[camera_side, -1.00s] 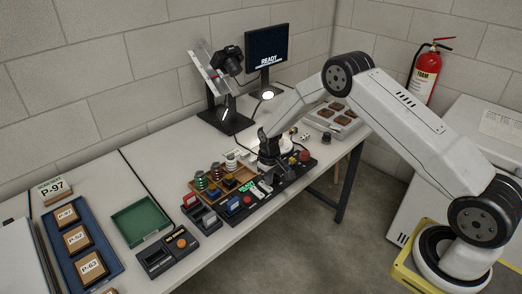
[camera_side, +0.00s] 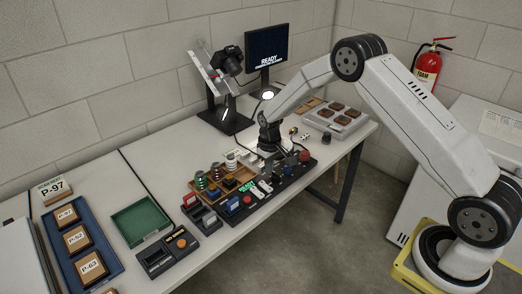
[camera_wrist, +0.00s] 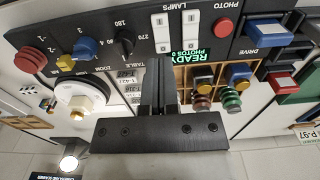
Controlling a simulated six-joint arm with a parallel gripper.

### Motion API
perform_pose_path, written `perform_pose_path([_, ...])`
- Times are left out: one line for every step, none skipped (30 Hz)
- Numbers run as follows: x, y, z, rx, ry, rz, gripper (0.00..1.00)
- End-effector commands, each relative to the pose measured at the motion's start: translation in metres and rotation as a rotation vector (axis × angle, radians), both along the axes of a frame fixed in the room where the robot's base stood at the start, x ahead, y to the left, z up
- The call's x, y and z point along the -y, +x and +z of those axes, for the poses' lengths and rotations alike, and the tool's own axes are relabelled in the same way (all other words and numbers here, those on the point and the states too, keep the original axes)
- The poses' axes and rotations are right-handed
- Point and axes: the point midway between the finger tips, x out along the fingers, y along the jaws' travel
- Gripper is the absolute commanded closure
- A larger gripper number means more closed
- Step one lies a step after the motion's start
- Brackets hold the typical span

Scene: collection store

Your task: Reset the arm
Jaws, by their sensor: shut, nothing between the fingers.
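My gripper (camera_side: 268,153) hangs over the rear of the control panel (camera_side: 243,212) in the side view, fingers pointing down. In the wrist view my gripper (camera_wrist: 158,62) shows its two dark fingers closed together with nothing between them. They lie in front of the panel's lower edge, beside the rotary knob labelled 180 and 270 (camera_wrist: 124,42). Whether the fingertips touch anything cannot be told.
Coloured spools (camera_side: 201,181) stand in a wooden rack beside the panel. A camera on a stand (camera_side: 229,61) and a monitor reading READY (camera_side: 268,50) stand behind. A tray of brown blocks (camera_side: 338,122) lies at the table's far right. A green tray (camera_side: 140,219) lies left.

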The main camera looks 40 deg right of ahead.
Motion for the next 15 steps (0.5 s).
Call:
perform_pose_path([0.0000,-0.0001,0.0007,0.000,0.000,0.000,1.00])
perform_pose_path([0.0000,-0.0001,0.0008,0.000,0.000,0.000,1.00])
perform_pose_path([0.0000,-0.0001,0.0008,0.000,0.000,0.000,1.00])
perform_pose_path([0.0000,-0.0001,0.0007,0.000,0.000,0.000,1.00])
perform_pose_path([0.0000,-0.0001,0.0007,0.000,0.000,0.000,1.00])
perform_pose_path([0.0000,-0.0001,0.0007,0.000,0.000,0.000,1.00])
perform_pose_path([0.0000,0.0000,0.0007,0.000,0.000,0.000,1.00])
perform_pose_path([0.0000,-0.0001,0.0007,0.000,0.000,0.000,1.00])
perform_pose_path([-0.0001,-0.0001,0.0009,0.000,0.000,0.000,1.00])
perform_pose_path([-0.0002,-0.0003,0.0012,0.000,0.000,0.000,1.00])
perform_pose_path([-0.0004,-0.0005,0.0019,0.001,0.000,0.000,1.00])
perform_pose_path([-0.0008,-0.0010,0.0033,0.002,0.000,0.000,1.00])
perform_pose_path([-0.0013,-0.0015,0.0047,0.004,0.000,0.000,1.00])
perform_pose_path([-0.0018,-0.0023,0.0065,0.006,-0.001,0.000,1.00])
perform_pose_path([-0.0029,-0.0039,0.0091,0.007,-0.001,0.000,1.00])
